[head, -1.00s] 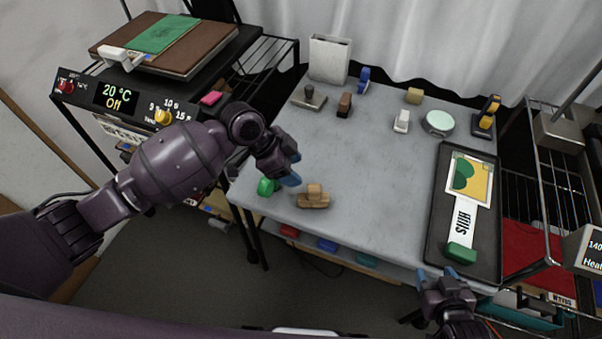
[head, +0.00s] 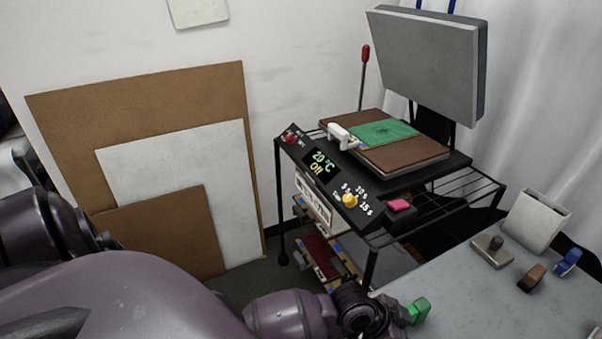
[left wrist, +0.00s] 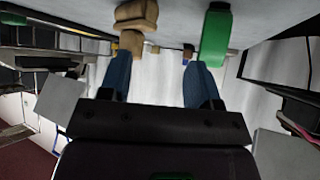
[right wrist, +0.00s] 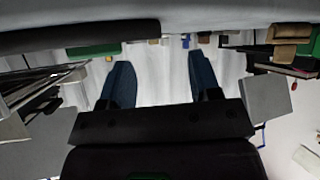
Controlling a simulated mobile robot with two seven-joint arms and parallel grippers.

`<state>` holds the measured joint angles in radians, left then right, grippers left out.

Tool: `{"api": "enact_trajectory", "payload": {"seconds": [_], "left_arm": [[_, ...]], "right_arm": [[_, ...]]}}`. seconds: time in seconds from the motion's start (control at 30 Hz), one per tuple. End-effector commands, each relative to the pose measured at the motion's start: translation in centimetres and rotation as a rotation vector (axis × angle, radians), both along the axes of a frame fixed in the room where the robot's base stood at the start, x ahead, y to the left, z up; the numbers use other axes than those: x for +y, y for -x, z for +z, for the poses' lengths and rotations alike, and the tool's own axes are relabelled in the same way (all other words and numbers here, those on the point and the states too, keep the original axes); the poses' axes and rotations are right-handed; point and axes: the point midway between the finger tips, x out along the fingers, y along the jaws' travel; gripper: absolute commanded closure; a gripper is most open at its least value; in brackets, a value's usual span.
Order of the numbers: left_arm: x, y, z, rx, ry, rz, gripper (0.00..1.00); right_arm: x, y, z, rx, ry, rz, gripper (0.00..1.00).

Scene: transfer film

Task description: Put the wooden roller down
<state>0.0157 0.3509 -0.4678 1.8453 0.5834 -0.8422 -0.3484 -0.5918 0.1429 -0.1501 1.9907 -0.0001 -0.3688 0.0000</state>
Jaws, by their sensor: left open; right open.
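The wooden piece that I take for the roller (left wrist: 136,16), light brown and blocky, shows in the left wrist view at the table surface. A similar wooden piece (right wrist: 290,33) shows at the upper right of the right wrist view. It is out of the head view now. My left gripper (left wrist: 160,82) is open, with nothing between its blue fingers; the wooden piece lies beyond them, apart from the gripper. My right gripper (right wrist: 162,82) is open and empty. In the head view, my left arm crosses the bottom and its fingertips cannot be made out; my right arm is not seen.
A green block (head: 418,311) stands at the near table edge, also in the left wrist view (left wrist: 215,38). The heat press (head: 425,60) is raised above a board with a green sheet (head: 382,133).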

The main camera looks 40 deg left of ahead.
Motion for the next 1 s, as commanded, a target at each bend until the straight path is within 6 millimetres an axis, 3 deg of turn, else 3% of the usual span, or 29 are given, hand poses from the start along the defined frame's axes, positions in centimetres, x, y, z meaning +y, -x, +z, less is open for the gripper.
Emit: {"api": "enact_trajectory", "payload": {"seconds": [0.17, 0.33, 0.5, 0.6, 0.77, 1.0], "left_arm": [[4.0, 2.9, -2.1, -0.029, 0.04, 0.23, 0.43], [9.2, 7.0, -3.7, -0.078, 0.043, 0.467, 0.43], [14.0, 11.5, -4.6, -0.128, 0.01, 0.646, 0.43], [15.9, 13.4, -4.7, -0.149, -0.011, 0.706, 0.43], [17.2, 14.9, -4.7, -0.168, -0.03, 0.746, 0.43], [17.3, 15.0, -4.7, -0.17, -0.031, 0.749, 0.43]], "right_arm": [[0.0, 0.2, -0.1, 0.005, 0.0, -0.002, 0.43], [-0.1, 0.7, -0.4, 0.013, 0.0, -0.004, 0.43], [-0.2, 1.0, -0.5, 0.02, 0.0, -0.006, 0.43], [-0.2, 1.0, -0.5, 0.019, 0.0, -0.006, 0.43], [-0.1, 0.8, -0.4, 0.016, 0.0, -0.005, 0.43], [0.0, 0.2, -0.1, 0.005, 0.0, -0.002, 0.43]]}}
